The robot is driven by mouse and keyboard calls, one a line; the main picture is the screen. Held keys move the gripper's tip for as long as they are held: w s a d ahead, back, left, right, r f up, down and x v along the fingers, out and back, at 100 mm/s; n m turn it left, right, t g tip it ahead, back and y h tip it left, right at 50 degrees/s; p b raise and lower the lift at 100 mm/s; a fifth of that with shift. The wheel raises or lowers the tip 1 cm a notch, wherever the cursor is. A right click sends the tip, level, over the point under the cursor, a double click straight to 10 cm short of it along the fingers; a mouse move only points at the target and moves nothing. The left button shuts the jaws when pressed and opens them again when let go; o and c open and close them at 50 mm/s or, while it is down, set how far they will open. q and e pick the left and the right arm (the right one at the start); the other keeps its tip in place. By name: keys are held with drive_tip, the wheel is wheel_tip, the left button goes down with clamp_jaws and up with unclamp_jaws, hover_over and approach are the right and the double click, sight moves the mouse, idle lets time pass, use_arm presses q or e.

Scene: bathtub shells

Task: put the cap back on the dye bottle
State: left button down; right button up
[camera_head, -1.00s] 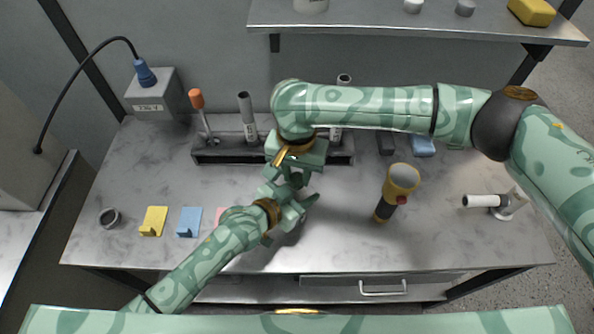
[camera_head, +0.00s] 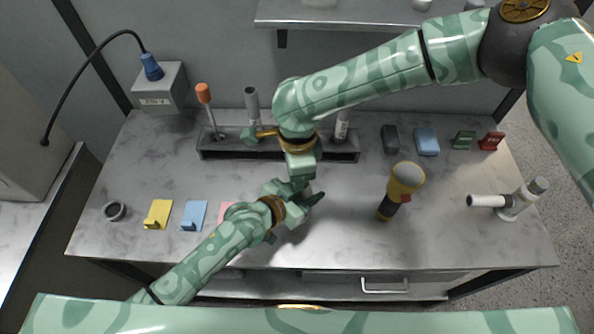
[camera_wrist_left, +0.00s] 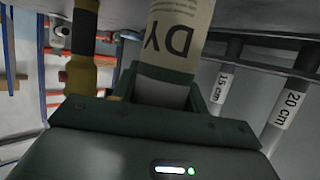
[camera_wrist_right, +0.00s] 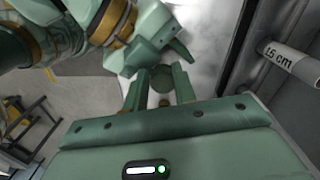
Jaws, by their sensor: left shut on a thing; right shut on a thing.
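My left gripper (camera_head: 300,197) is shut on the dye bottle, low over the middle of the table. In the left wrist view the dye bottle (camera_wrist_left: 172,50) has a pale label with dark "DY" letters and stands between the fingers; its top is out of that view. My right gripper (camera_head: 303,180) is directly above and very close to the left one. In the right wrist view its fingers are shut on a small round greenish thing, which looks like the cap (camera_wrist_right: 162,80). In the head view the grippers hide the cap and most of the bottle, so contact between them cannot be told.
A rack (camera_head: 220,150) with tubes and an orange-handled tool stands behind the grippers. Yellow (camera_head: 157,213) and blue (camera_head: 194,214) hooks lie left.

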drive_tip(key=shift+s+d+f, duration=0.15)
drive_tip(key=shift+s+f, duration=0.2)
drive_tip(key=shift+s, duration=0.15)
drive_tip(key=o, duration=0.9)
drive_tip(key=shift+w, duration=0.2)
drive_tip(key=shift+r, duration=0.1)
drive_tip(key=shift+r, duration=0.25)
drive_tip(key=shift+w+r, duration=0.15)
drive_tip(key=shift+r, duration=1.9)
drive_tip(key=shift+c, duration=0.2)
